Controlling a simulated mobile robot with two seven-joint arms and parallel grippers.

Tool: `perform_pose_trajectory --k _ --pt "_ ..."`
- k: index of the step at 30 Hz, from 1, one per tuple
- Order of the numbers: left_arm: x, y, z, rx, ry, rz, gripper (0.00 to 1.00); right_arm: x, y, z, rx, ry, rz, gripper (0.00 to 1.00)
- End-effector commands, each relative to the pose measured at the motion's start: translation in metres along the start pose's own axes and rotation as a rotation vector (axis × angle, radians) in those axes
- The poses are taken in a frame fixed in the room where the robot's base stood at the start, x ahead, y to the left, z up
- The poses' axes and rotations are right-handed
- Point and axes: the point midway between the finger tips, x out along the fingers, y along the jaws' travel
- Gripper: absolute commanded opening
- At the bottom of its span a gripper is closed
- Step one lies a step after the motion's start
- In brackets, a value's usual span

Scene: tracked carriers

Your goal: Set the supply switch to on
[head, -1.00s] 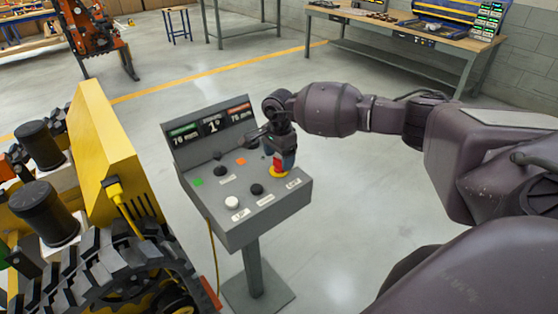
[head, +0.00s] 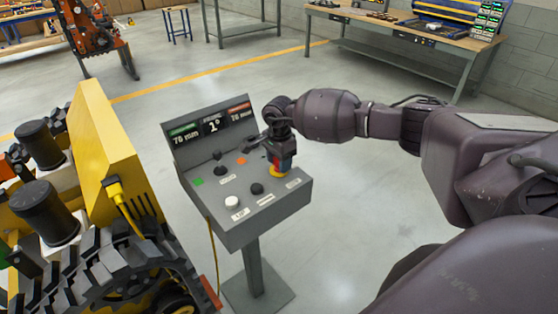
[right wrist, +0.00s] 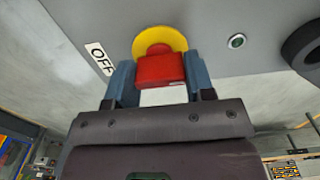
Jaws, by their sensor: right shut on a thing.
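The supply switch is a red knob on a yellow round plate, on the right part of a grey control console (head: 240,226). In the head view its yellow plate (head: 277,171) shows below my right gripper (head: 280,160). In the right wrist view the red knob (right wrist: 160,70) sits between the two blue-grey fingers of my right gripper (right wrist: 160,80), which is shut on it. The yellow plate (right wrist: 158,40) shows behind the knob. A white OFF label (right wrist: 100,59) is left of it. My left gripper is not in view.
The console also carries a white button (head: 232,202), a black button (head: 257,189), small levers and a lit display (head: 213,127). A yellow tracked carrier (head: 100,160) stands close at left. A workbench (head: 400,35) stands at the back. Floor right of the console is clear.

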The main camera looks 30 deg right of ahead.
Motion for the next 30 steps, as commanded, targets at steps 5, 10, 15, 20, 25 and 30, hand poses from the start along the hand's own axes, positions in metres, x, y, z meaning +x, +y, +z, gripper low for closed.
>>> perform_pose_trajectory --k 5,10,15,20,25,30 --pt "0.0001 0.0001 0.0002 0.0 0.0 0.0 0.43 -0.0005 -0.0001 -0.0001 0.033 0.0 0.0 0.25" --pt "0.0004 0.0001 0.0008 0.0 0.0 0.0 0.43 -0.0005 -0.0001 -0.0002 0.116 0.0 0.0 0.25" --pt "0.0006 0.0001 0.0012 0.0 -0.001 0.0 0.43 -0.0009 -0.0003 -0.0001 0.25 -0.001 0.0 0.25" --pt "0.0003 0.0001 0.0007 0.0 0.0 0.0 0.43 -0.0009 -0.0002 -0.0001 0.4 0.0 -0.001 0.25" --pt "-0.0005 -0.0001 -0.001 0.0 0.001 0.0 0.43 -0.0011 -0.0001 -0.0003 0.562 0.0 0.0 0.25" --pt "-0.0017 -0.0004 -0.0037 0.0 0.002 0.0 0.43 -0.0016 -0.0002 -0.0003 0.724 0.0 0.0 0.25"
